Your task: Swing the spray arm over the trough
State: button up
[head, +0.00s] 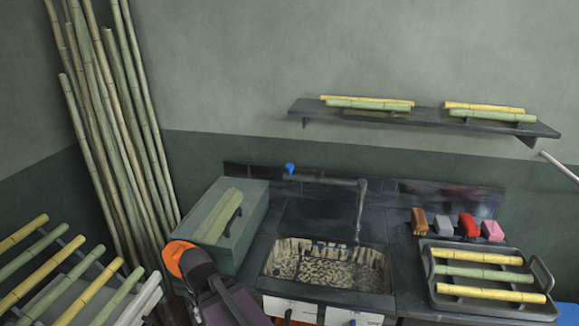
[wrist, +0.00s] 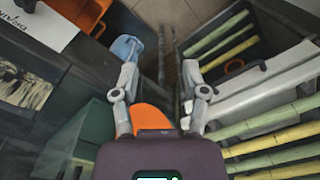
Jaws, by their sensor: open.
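The spray arm (head: 325,181) is a dark pipe behind the trough in the head view. It rises from the back right and runs left to a blue tip (head: 290,168), which sits near the trough's back left, not over its middle. The trough (head: 268,270) is a dark basin with a mottled interior. Its edge also shows at the left of the wrist view (wrist: 48,85). My gripper (wrist: 158,78) is open and empty, pointing down between the counter and a cane rack. In the head view its fingers are hidden; my arm shows left of the trough. The spray arm is outside the wrist view.
A green box (head: 255,205) stands left of the trough. A tray of canes (head: 435,300) and several brushes or blocks lie right. A wall shelf (head: 390,116) is above. A cane rack is at left. A blue cloth-like thing (wrist: 127,47) lies close to my left finger.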

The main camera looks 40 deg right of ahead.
jog(key=shift+o, duration=1.4)
jog(key=w+d+r+t+y+p, duration=0.3)
jog(key=w+d+r, duration=0.1)
jog(key=w+d, duration=0.6)
jog(key=m+t+h+p, duration=0.1)
jog(key=t+h+p, duration=0.4)
jog(key=t, duration=0.6)
send_near(290, 165)
jog(key=r+p+v, duration=0.1)
jog(key=v, duration=0.3)
jog(key=shift+w+d+f+y, duration=0.2)
jog(key=shift+w+d+y, duration=0.1)
jog(key=shift+d+y, duration=0.15)
jog(key=shift+g, duration=0.3)
jog(key=b+x, duration=0.5)
jog(key=x, duration=0.9)
